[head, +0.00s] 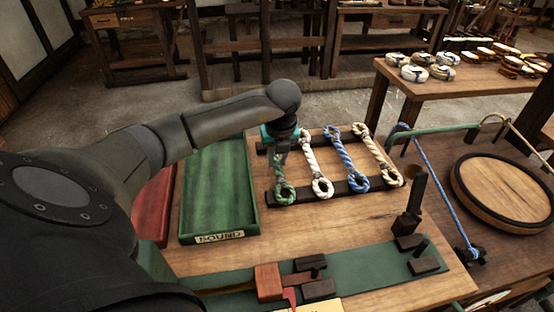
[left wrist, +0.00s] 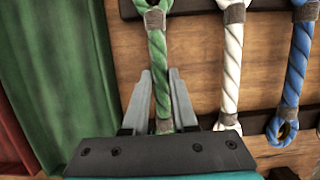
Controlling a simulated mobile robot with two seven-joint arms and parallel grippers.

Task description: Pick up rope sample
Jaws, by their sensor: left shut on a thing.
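A green rope sample (head: 284,190) with eye loops lies at the left end of the dark rack (head: 330,190), and it also shows in the left wrist view (left wrist: 157,62). To its right lie a white sample (head: 314,164), a blue sample (head: 346,160) and a cream and brown sample (head: 378,156). My left gripper (head: 283,153) is over the green sample, pointing down. In the left wrist view its two fingers (left wrist: 161,92) are on either side of the green rope, shut on it. The arm hides the sample's far end in the head view. My right gripper is not in view.
A green tray (head: 250,185) labelled SOUND stands left of the rack, with a red tray (head: 150,205) beyond it. A green strip with dark blocks (head: 408,242) and an upright dark post (head: 416,190) lie nearer. A round wooden board (head: 505,188) is at the right.

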